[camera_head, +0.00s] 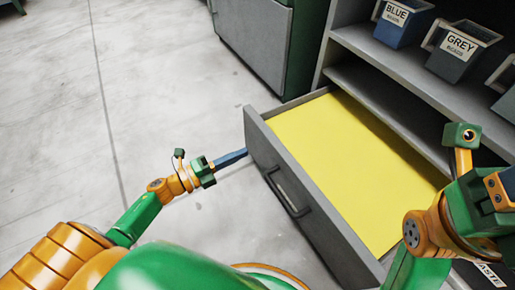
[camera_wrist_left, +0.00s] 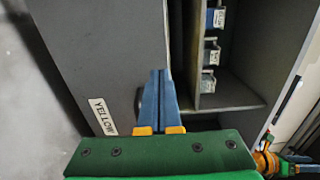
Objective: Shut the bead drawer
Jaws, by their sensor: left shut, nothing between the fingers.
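The bead drawer (camera_head: 330,225) is pulled out from the grey cabinet, with a bright yellow inside and a dark bar handle (camera_head: 287,195) on its grey front. My left gripper (camera_head: 243,154) is shut and empty, its blue fingers pointing at the far left end of the drawer front. Whether they touch it I cannot tell. In the left wrist view the shut fingers (camera_wrist_left: 160,75) lie in front of a grey panel (camera_wrist_left: 95,45) with a YELLOW label (camera_wrist_left: 102,116). My right arm shows at the right, but its fingertips are not visible.
Above the drawer, shelves (camera_head: 400,65) hold a BLUE bin (camera_head: 400,25) and a GREY bin (camera_head: 460,55). A grey-green cabinet (camera_head: 255,40) stands behind. The concrete floor (camera_head: 150,80) at left is clear. A WASTE label (camera_head: 492,275) shows at bottom right.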

